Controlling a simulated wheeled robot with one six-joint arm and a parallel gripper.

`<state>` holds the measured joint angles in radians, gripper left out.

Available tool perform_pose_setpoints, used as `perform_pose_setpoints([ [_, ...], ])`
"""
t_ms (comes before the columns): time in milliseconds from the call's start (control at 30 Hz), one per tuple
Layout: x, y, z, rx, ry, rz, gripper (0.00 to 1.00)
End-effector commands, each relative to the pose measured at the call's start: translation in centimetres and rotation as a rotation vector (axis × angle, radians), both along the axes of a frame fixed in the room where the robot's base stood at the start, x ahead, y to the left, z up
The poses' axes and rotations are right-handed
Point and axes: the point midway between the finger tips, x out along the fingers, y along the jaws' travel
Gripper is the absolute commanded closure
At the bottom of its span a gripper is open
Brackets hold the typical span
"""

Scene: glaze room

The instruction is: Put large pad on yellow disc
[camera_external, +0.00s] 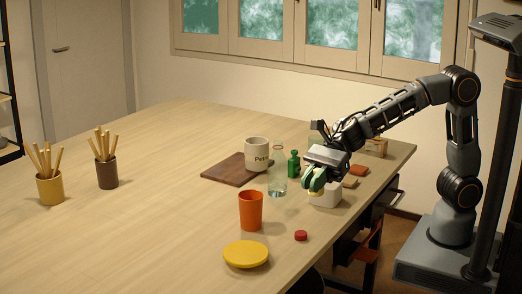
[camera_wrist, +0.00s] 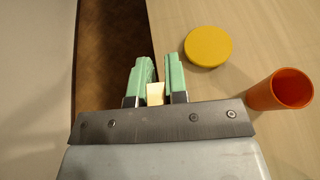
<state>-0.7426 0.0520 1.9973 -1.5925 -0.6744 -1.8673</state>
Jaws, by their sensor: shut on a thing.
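My gripper (camera_external: 315,183) has green fingers and is shut on a pale yellow pad, which shows as a small block between the fingers in the wrist view (camera_wrist: 155,94). The fingers hide most of the pad. In the external view the gripper is in front of and above a white container (camera_external: 326,198). The yellow disc (camera_external: 246,254) lies flat on the table near the front edge, with nothing on it. It also shows in the wrist view (camera_wrist: 208,47), ahead and to the right of the fingers (camera_wrist: 159,62).
An orange cup (camera_external: 250,212) and a red cap-like piece (camera_external: 301,235) stand near the disc. A glass bottle (camera_external: 277,180), green bottle (camera_external: 294,164), mug (camera_external: 256,152) and dark board (camera_external: 222,169) are behind. Small pads (camera_external: 357,170) lie to the right.

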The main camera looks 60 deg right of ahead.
Motion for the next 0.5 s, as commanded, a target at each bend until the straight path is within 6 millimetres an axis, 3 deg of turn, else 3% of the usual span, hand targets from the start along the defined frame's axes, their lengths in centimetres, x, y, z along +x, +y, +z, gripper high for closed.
perform_pose_setpoints([
  [200,-0.4,1.2,-0.1,0.000,0.002,0.083,1.00],
  [500,3.9,6.8,-3.1,0.002,0.003,0.088,1.00],
])
